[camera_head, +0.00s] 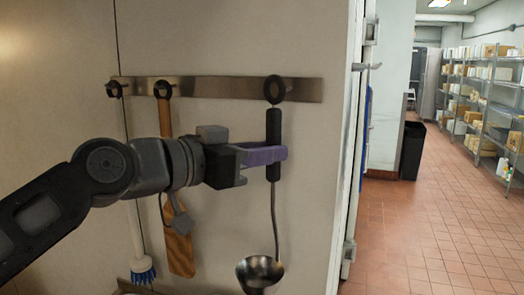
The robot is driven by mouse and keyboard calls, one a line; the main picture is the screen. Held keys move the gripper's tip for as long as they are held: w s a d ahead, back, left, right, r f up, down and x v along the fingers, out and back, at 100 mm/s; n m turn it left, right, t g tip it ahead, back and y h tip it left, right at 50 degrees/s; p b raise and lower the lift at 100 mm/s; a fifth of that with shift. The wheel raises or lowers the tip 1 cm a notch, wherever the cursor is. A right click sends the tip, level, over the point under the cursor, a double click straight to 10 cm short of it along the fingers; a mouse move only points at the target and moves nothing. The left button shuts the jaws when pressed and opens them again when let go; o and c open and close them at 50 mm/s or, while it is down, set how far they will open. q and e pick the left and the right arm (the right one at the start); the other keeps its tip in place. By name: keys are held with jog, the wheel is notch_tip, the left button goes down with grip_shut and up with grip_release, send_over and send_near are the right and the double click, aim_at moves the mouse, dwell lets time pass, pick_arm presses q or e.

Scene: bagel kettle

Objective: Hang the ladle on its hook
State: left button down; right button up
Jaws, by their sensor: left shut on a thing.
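The ladle has a black handle (273,128) with a ring at its top, a thin metal shaft and a metal bowl (260,272). It is upright against the wall, bowl down. My left gripper (270,155) comes in from the left and is shut on the ladle's black handle below the ring. My right gripper is not in view.
A wooden tool (180,245) and a white brush with blue bristles (142,270) hang from the rail, partly behind my left arm. The wall ends at a white edge (346,150). Beyond are a dark bin (412,150), stocked shelves (486,95) and open tiled floor.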

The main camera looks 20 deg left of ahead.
pick_arm(q)
jog(key=w+f+b, duration=0.1)
jog(key=w, duration=0.5)
jog(key=shift+d+f+b, duration=0.15)
jog(key=shift+d+b, duration=0.05)
jog(key=shift+b, duration=0.15)
dwell(0.9)
jog(key=c, duration=1.2)
grip_release()
jog(key=b+v, duration=0.2)
jog(key=v, duration=0.5)
jog(key=shift+s+a, duration=0.2)
jog(key=shift+s, duration=0.1)
